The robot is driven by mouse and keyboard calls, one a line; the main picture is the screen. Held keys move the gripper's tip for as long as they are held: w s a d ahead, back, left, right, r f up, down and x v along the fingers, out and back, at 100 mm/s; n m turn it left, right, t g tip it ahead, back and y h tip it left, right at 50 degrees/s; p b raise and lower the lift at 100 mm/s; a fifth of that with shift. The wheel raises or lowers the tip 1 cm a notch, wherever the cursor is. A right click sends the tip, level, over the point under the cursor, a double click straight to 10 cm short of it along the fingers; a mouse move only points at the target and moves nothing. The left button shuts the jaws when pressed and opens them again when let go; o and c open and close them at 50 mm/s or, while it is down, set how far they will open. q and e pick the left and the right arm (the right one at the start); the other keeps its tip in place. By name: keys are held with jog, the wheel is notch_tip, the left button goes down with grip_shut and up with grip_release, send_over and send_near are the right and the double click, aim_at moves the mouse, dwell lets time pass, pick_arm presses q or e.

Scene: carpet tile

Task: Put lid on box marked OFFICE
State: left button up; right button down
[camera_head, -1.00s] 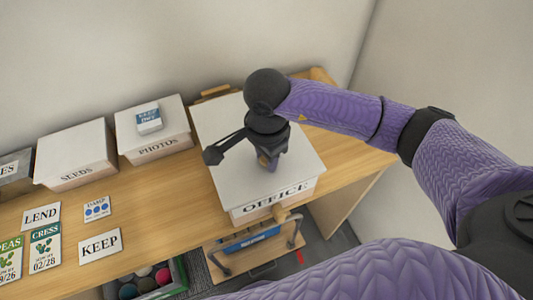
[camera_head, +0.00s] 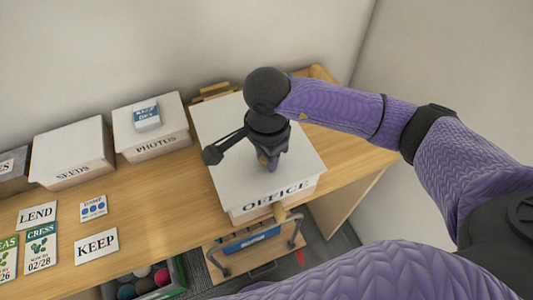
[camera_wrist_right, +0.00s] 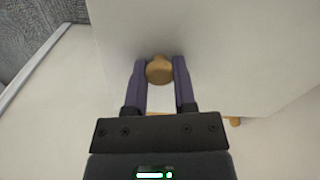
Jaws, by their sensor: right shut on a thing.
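A white lid (camera_head: 222,125) covers the top of the box marked OFFICE (camera_head: 275,197), whose lettered front face shows below the lid's near edge. I see no clear gap between lid and box, but cannot tell how fully the lid is seated. My right gripper (camera_head: 270,165) points down at the middle of the lid. In the right wrist view its two fingers are shut on the lid's round wooden knob (camera_wrist_right: 159,70). My left gripper is not in view.
White lidded boxes marked SEEDS (camera_head: 72,150) and PHOTOS (camera_head: 155,140) stand left on the wooden table (camera_head: 150,195). Cards marked LEND (camera_head: 37,215) and KEEP (camera_head: 96,246) lie in front. A wooden rack (camera_head: 255,245) and a bin of balls (camera_head: 145,282) are below. The wall is close behind.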

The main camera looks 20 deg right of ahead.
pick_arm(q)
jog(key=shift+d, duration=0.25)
pick_arm(e)
jog(key=shift+c, duration=1.8)
grip_release()
